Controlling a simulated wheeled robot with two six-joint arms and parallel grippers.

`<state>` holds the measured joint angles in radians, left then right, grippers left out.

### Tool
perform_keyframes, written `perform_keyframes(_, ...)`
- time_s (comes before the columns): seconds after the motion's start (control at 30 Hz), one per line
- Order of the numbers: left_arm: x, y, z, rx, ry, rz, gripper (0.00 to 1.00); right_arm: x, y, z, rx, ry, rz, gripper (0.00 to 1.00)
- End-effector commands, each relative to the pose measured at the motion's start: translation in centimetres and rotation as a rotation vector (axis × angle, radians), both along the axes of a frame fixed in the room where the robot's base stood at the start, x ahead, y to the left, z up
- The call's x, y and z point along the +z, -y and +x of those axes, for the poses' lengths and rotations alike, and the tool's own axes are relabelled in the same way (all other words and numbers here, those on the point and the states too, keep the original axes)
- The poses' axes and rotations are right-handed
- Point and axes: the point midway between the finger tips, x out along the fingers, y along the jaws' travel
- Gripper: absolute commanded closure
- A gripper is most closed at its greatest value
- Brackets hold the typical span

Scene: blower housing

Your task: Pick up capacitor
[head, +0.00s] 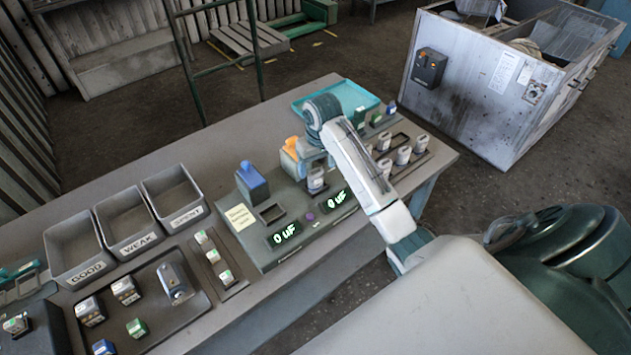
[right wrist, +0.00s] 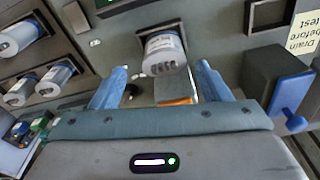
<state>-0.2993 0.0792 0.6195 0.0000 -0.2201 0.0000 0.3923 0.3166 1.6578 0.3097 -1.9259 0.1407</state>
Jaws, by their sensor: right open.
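A white cylindrical capacitor (head: 316,180) stands in a socket of the grey tester (head: 290,213), in front of an orange part (head: 290,148). My right gripper (head: 313,152) is just behind and above this capacitor in the head view, partly hidden by its own arm. In the right wrist view, the right gripper's (right wrist: 160,78) two blue fingers are spread wide. The same capacitor (right wrist: 163,52) shows beyond and between the fingertips, not gripped. Other white capacitors (head: 403,155) stand in a rack on the right. My left gripper is not in view.
A blue lever block (head: 252,183) stands beside an empty socket (head: 271,213). Grey bins marked GOOD (head: 78,250), WEAK (head: 130,222) and SPENT (head: 176,196) stand left. A teal tray (head: 350,95) is at the back. Small parts lie in dark trays at front left.

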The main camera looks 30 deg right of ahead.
Motion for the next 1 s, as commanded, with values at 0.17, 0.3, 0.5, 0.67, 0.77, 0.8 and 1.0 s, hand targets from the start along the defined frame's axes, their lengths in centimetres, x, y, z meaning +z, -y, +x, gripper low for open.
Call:
perform_keyframes(0.17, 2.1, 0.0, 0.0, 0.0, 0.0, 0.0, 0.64, -1.7, -0.4, 0.0, -0.001, -0.007, 0.003, 0.3)
perform_keyframes(0.3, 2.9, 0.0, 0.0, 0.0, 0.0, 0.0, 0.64, -3.8, -0.5, 0.2, -0.001, -0.004, 0.003, 0.3)
perform_keyframes(0.5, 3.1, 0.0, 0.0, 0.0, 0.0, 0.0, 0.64, -5.1, -0.4, 0.4, 0.0, -0.001, 0.0, 0.3)
perform_keyframes(0.67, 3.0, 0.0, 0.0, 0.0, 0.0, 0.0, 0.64, -5.1, -0.4, 0.4, 0.0, -0.001, 0.0, 0.32)
perform_keyframes(0.77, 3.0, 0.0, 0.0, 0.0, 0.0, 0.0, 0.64, -5.1, -0.4, 0.4, 0.0, 0.0, 0.0, 0.52)
perform_keyframes(0.8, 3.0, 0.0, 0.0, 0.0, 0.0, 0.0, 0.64, -5.1, -0.4, 0.4, 0.0, 0.0, 0.0, 0.59)
perform_keyframes(1.0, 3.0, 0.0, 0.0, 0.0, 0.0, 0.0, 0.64, -5.0, -0.4, 0.4, 0.0, 0.0, 0.001, 0.75)
